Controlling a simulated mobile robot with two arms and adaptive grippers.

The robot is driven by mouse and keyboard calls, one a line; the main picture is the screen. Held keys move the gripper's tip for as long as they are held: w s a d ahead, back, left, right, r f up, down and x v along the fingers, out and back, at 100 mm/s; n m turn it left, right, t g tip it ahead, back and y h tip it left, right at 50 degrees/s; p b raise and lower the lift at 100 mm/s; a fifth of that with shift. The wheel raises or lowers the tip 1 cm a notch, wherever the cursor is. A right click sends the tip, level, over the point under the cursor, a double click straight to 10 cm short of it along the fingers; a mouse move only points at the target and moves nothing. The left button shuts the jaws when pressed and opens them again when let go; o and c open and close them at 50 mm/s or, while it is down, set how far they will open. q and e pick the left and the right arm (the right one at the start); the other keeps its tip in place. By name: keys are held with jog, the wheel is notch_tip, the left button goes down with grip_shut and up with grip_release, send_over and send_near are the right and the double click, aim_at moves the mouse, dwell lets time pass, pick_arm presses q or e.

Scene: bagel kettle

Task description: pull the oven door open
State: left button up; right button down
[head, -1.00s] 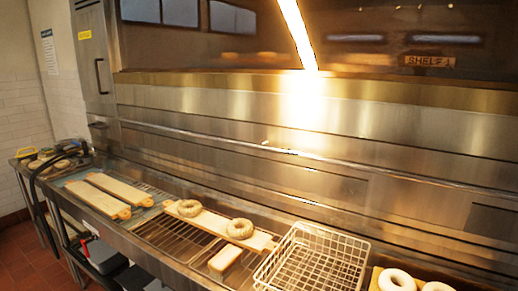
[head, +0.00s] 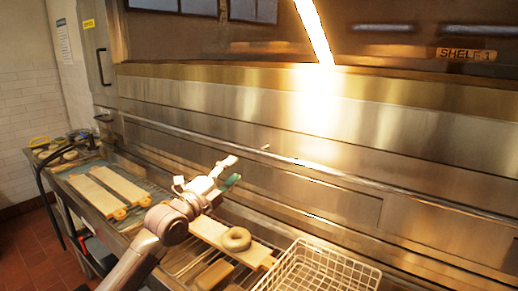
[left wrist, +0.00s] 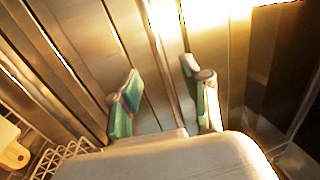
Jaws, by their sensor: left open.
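The oven's wide stainless steel front (head: 400,125) fills the back of the head view and appears closed. A long horizontal bar handle (head: 400,193) runs across it below a dark window. My left gripper (head: 228,172) is in front of the steel front, near the bar, with its fingers apart and nothing between them. In the left wrist view its two green-padded fingers (left wrist: 160,76) are spread toward the steel panels. I cannot tell which strip there is the bar, or whether the fingers touch it. My right gripper is not in view.
Below the oven is a wire-rack counter. It holds a board with a bagel (head: 236,238), a white wire basket (head: 318,268) and two long boards (head: 92,192). Open floor (head: 35,250) lies left.

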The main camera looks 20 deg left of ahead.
aim_at(256, 154)
pick_arm(q)
jog(key=p+x, duration=0.1)
jog(key=x, duration=0.5)
jog(key=shift+w+d, duration=0.2)
jog(key=x, duration=0.4)
jog(key=shift+w+d+f+p, duration=0.1)
jog(key=shift+w+f+p, duration=0.1)
jog(key=shift+p, duration=0.1)
jog(key=shift+w+d, duration=0.15)
jog(key=shift+w, duration=0.3)
jog(key=shift+r, duration=0.1)
jog(key=c, duration=0.7)
grip_shut()
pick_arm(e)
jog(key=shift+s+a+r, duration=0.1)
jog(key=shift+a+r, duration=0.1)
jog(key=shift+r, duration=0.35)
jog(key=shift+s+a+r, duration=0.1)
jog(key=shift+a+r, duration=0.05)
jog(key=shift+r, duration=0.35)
